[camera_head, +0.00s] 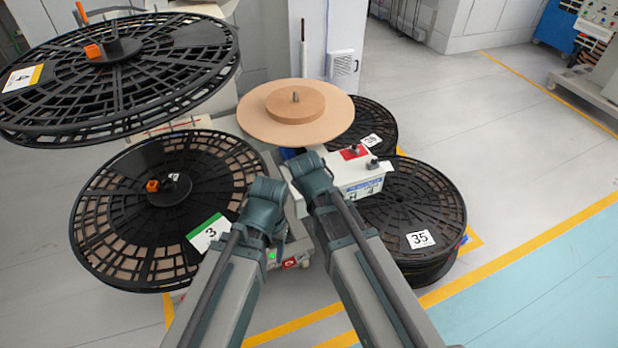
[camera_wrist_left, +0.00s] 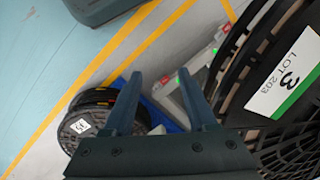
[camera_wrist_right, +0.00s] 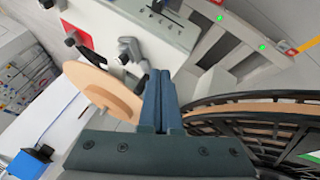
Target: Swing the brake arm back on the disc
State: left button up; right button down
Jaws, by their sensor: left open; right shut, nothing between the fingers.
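A tan disc with a raised hub (camera_head: 294,104) lies behind the white box; in the right wrist view it shows left of the fingers (camera_wrist_right: 97,90). The white box (camera_head: 362,185) carries a red patch and two small dark knobs or levers (camera_head: 374,163). A grey, knob-ended piece (camera_wrist_right: 130,50) stands close to my right fingertips; I cannot tell whether they touch, or whether it is the brake arm. My right gripper (camera_wrist_right: 160,72) is shut and empty. My left gripper (camera_wrist_left: 160,73) is open and empty. Both sets of fingers are hidden in the head view.
Black reels stand at the left, one raised (camera_head: 125,70) and one lower (camera_head: 165,205) with an orange knob (camera_head: 152,185). More reels, including one labelled 35 (camera_head: 410,215), stand at the right. Open floor (camera_head: 540,160) lies further right.

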jog(key=shift+w+a+r+n+t, duration=0.2)
jog(key=shift+w+a+n, duration=0.1)
jog(key=shift+a, duration=0.2)
jog(key=shift+w+a+r+n+t, duration=0.1)
jog(key=shift+w+a+r+n, duration=0.15)
jog(key=shift+a, duration=0.2)
jog(key=shift+f, duration=0.1)
